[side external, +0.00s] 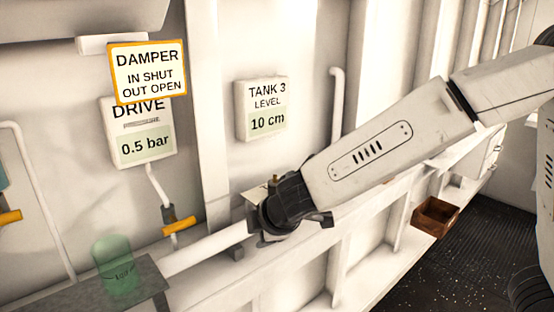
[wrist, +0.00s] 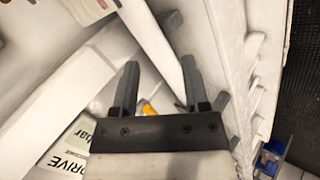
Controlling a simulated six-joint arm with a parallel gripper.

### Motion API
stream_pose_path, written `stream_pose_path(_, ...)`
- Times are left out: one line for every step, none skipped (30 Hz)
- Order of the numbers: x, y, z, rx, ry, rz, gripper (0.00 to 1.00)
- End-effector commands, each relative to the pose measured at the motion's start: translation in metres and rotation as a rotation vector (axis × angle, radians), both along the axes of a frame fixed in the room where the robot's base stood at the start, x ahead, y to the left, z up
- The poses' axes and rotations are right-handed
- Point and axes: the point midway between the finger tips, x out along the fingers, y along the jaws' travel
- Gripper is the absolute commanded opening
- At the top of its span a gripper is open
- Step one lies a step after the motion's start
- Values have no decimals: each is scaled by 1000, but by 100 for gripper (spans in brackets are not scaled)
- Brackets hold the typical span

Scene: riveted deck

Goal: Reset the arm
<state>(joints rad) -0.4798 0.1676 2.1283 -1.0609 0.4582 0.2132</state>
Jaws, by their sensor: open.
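My arm reaches in from the right of the side view, and its end, my gripper (side external: 266,212), is in front of the white wall below the tank level panel. In the wrist view my gripper (wrist: 158,66) shows two dark fingers standing well apart. Nothing is held between them. Behind the fingers are white pipework and a small yellow-orange handle (wrist: 149,108). In the side view the fingers are partly hidden by the wrist, and I cannot tell whether they touch the pipe behind.
The Tank 3 panel (side external: 267,109) reads 10 cm. The drive panel (side external: 141,146) reads 0.5 bar, with a damper sign (side external: 148,71) above. A yellow-handled valve (side external: 179,225) and a green translucent cylinder (side external: 116,266) are left. A brown box (side external: 435,216) sits right, above dark floor.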

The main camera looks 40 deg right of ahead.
Motion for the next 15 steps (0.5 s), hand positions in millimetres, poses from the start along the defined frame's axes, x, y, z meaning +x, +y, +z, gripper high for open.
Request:
stream_pose_path(-6, -13, -6, 27, 27, -48, 58)
stream_pose_path(-9, -19, -10, 45, 44, -75, 58)
stream_pose_path(-14, -28, -15, 67, 66, -115, 58)
stream_pose_path(-18, -34, -19, 83, 82, -143, 58)
stream_pose_path(-22, -40, -22, 100, 98, -172, 58)
stream_pose_path(-28, -48, -27, 123, 118, -211, 58)
stream_pose_path(-32, -54, -31, 140, 133, -241, 58)
stream_pose_path(-37, -60, -34, 158, 148, -272, 58)
stream_pose_path(-43, -68, -39, 182, 167, -314, 58)
stream_pose_path(-48, -73, -42, 201, 181, -346, 58)
stream_pose_path(-53, -79, -46, 221, 195, -380, 58)
stream_pose_path(-59, -86, -50, 249, 213, -425, 58)
stream_pose_path(-65, -91, -54, 269, 226, -459, 58)
stream_pose_path(-70, -96, -57, 291, 239, -494, 58)
stream_pose_path(-78, -103, -61, 321, 255, -543, 58)
